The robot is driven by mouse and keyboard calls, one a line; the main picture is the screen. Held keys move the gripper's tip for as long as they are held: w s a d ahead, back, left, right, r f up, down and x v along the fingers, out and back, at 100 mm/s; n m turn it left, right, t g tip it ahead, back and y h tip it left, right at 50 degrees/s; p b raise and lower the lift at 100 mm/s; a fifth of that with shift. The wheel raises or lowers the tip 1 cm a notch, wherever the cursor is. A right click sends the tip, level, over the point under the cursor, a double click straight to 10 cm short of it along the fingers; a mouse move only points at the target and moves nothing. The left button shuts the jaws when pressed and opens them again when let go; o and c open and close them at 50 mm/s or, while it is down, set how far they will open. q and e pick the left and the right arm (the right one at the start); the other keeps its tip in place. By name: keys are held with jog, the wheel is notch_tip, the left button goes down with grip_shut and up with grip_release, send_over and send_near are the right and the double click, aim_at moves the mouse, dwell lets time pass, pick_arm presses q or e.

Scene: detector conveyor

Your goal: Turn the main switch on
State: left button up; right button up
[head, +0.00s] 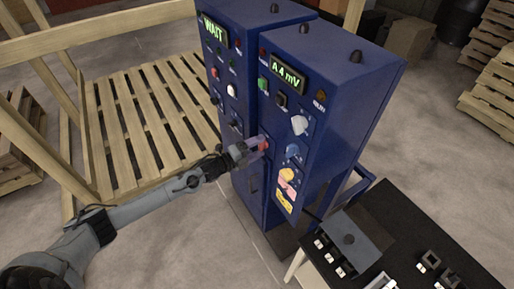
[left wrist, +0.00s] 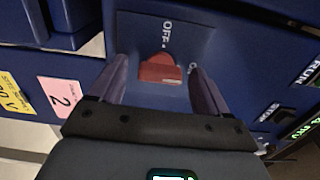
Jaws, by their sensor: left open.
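The main switch is a red knob (head: 264,147) low on the front of the right blue cabinet (head: 345,80). In the left wrist view the red knob (left wrist: 158,69) sits on a blue plate, with the word "OFF" above it and a second label partly hidden by a finger. My left gripper (head: 255,147) is at the knob. Its fingers (left wrist: 160,85) are open, one on each side of the knob, with visible gaps. I cannot tell how far the fingertips reach past the knob. My right gripper is not in view.
A second blue cabinet (head: 240,30) with a "WAIT" display stands close on the left. Other buttons and knobs, such as a white knob (head: 299,125) and a blue knob (head: 292,151), share the panel. A black table (head: 400,215) stands at the lower right. A wooden pallet (head: 140,120) lies behind my left arm.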

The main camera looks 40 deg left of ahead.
pick_arm(q)
jog(key=shift+s, duration=0.1)
jog(key=v, duration=1)
jog(key=shift+s+p, duration=0.3)
jog(key=shift+p, duration=0.05)
jog(key=shift+a, duration=0.15)
